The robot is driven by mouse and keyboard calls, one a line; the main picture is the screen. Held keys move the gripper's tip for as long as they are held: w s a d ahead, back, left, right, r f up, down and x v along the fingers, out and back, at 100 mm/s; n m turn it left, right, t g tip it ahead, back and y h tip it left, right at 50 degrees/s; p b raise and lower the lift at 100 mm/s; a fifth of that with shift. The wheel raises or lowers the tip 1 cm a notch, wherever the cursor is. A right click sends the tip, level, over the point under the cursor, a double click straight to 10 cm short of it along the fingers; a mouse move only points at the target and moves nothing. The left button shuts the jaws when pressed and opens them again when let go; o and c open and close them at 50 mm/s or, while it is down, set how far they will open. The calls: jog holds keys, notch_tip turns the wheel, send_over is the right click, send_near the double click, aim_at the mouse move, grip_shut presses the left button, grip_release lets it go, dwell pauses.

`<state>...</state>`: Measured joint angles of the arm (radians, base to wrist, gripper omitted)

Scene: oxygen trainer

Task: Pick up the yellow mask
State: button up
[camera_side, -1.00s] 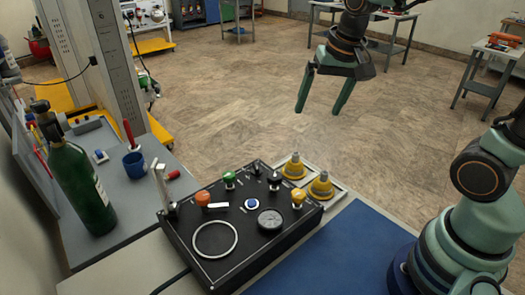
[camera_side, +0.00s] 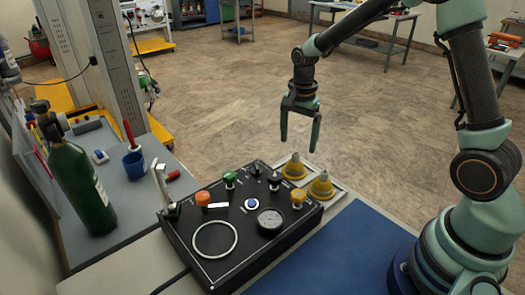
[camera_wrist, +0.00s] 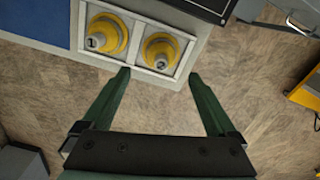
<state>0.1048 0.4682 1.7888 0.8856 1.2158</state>
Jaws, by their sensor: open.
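Two yellow masks with grey tips sit in a white two-compartment tray (camera_wrist: 136,52) behind the black panel. In the wrist view the mask marked 1 (camera_wrist: 111,27) is in the left compartment and the mask marked 2 (camera_wrist: 166,48) is in the right one. The side view shows one mask (camera_side: 295,170) farther back and another (camera_side: 322,187) nearer. My gripper (camera_side: 299,147) is open and empty, pointing down above the masks' level. In the wrist view its fingers (camera_wrist: 160,75) spread on either side of mask 2, short of the tray.
The black panel (camera_side: 238,262) with knobs, a gauge and a ring stands beside the tray. A blue mat (camera_side: 325,255) lies to the right. A green cylinder (camera_side: 78,185) and a blue cup (camera_side: 134,164) stand at left.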

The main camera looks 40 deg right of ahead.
aim_at(296, 154)
jog(key=shift+a+f, duration=0.2)
jog(key=shift+f, duration=3.4)
grip_shut()
